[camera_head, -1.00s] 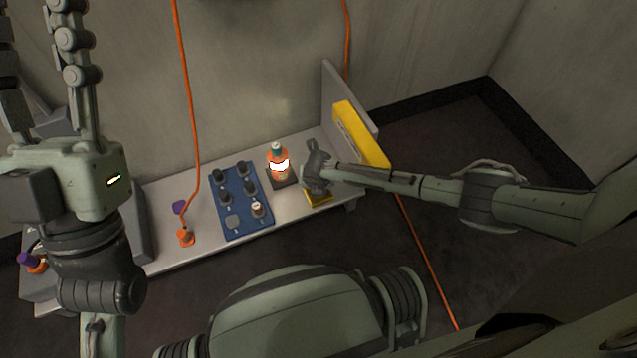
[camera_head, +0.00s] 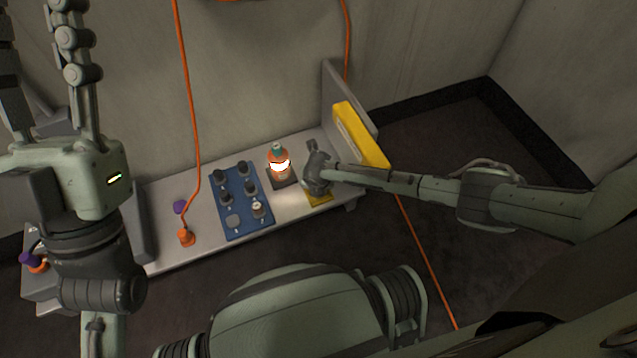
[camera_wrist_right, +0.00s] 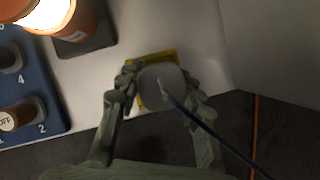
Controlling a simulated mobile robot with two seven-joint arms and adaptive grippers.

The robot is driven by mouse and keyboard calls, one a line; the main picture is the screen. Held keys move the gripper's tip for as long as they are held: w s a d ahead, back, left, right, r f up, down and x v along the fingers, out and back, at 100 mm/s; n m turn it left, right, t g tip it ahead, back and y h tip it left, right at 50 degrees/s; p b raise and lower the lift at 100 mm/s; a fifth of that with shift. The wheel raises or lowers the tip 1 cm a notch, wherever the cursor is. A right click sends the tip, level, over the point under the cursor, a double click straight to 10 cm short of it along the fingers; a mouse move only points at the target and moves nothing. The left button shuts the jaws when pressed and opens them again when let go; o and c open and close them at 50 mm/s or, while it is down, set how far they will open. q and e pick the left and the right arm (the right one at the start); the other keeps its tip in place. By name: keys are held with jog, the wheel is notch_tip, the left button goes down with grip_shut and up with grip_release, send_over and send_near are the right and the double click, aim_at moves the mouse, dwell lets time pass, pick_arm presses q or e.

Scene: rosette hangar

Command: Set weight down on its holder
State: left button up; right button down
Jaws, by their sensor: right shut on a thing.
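The weight (camera_wrist_right: 161,86) is a grey rounded block between the two fingers of my right gripper (camera_wrist_right: 162,92), which is shut on it. A thin dark line runs from it to the lower right in the wrist view. The yellow square holder (camera_wrist_right: 144,98) shows around and under the weight. I cannot tell whether the weight touches it.
A glowing orange lantern (camera_head: 279,163) stands on a dark pad left of my right gripper. A blue panel (camera_head: 243,225) with several dark knobs is further left on the pale bench (camera_head: 165,252). A yellow box (camera_head: 362,138) is against the upright end plate. Orange cables (camera_head: 185,100) hang nearby.

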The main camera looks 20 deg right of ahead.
jog(key=shift+w+f, duration=0.1)
jog(key=shift+f, duration=0.3)
dwell(1.1)
jog(key=c, duration=1.1)
grip_release()
jog(key=shift+c, duration=0.2)
jog(key=shift+o, duration=1.1)
jog(key=shift+s+f, duration=0.15)
jog(key=shift+s, duration=0.05)
jog(key=v, duration=1.2)
